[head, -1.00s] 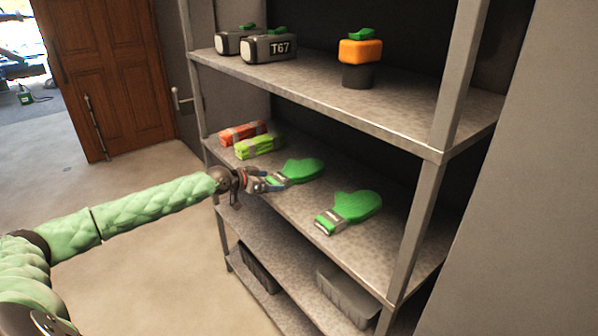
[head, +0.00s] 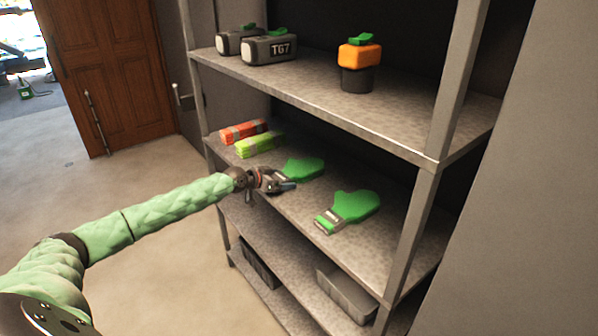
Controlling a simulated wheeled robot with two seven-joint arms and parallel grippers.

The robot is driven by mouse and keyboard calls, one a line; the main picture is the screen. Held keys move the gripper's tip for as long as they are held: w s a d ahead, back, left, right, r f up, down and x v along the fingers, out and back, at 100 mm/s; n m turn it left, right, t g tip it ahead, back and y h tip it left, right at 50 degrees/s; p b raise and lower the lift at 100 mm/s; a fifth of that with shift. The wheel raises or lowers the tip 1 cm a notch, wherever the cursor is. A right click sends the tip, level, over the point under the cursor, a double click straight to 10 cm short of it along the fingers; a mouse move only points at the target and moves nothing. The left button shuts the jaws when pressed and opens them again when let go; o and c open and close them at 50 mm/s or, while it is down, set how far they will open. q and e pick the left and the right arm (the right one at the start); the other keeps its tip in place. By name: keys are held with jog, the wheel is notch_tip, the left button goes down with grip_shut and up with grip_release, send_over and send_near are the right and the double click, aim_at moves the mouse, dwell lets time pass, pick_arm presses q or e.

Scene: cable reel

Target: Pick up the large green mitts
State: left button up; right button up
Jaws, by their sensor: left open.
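Two green mitts with grey cuffs lie flat on the middle shelf. The far mitt (head: 304,168) is partly hidden at its cuff by my left gripper. The near mitt (head: 352,205) lies to the right, in full view, its cuff toward the shelf's front edge. My left gripper (head: 288,186) is open at the shelf's front edge, just in front of the far mitt's cuff. I cannot tell whether it touches that mitt. My right gripper is not in view.
An orange bundle (head: 243,131) and a lime-green bundle (head: 259,144) lie left of the mitts. The upper shelf (head: 310,85) above holds grey boxes (head: 268,49) and an orange-topped item (head: 360,54). A metal post (head: 416,235) stands at right. Dark bins (head: 347,293) sit below.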

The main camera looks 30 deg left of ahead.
pick_arm(q)
jog(key=shift+c, duration=0.4)
jog(key=c, duration=1.1)
jog(key=shift+o, duration=0.2)
